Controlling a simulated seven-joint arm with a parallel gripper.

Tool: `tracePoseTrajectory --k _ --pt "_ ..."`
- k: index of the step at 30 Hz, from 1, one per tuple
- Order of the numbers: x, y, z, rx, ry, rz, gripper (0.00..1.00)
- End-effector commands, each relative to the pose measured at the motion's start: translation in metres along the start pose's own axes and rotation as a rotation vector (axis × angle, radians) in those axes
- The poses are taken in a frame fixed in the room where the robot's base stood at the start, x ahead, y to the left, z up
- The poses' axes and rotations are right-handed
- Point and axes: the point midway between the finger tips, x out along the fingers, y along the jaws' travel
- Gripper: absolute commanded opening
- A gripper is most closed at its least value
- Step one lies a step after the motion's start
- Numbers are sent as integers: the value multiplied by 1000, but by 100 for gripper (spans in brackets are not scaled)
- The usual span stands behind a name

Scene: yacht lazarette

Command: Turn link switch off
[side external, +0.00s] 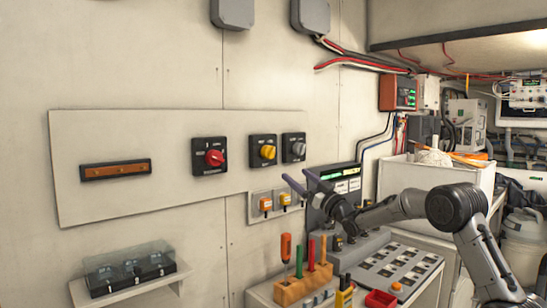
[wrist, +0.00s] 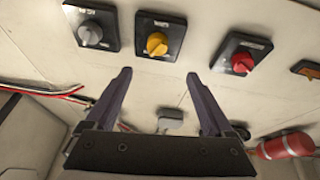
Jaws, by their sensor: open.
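Three rotary switches on black square plates sit in a row on the wall panel. The red knob (side external: 214,158) is on the left, the yellow knob (side external: 267,152) in the middle and the grey knob (side external: 298,148) on the right. Their labels are too small to read, so I cannot tell which is the link switch. In the wrist view the order is reversed: grey knob (wrist: 89,34), yellow knob (wrist: 157,43), red knob (wrist: 242,62). My gripper (side external: 295,174) is open and empty, below and apart from the knobs. In the wrist view its fingers (wrist: 159,73) straddle the yellow knob's column, touching nothing visible.
Two small orange switches (side external: 265,204) sit on the wall below the knobs. An orange tool block (side external: 294,290) with upright handles stands below. A shelf with a clear-covered box (side external: 128,266) is at lower left. An orange bar (side external: 116,169) is on the panel's left.

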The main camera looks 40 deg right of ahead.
Motion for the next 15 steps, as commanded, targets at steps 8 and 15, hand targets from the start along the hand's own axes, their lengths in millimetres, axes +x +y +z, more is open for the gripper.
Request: tracePoseTrajectory --k 8,15 --pt "26 5 2 -3 -1 7 87" --pt "66 5 2 -4 -1 7 87"
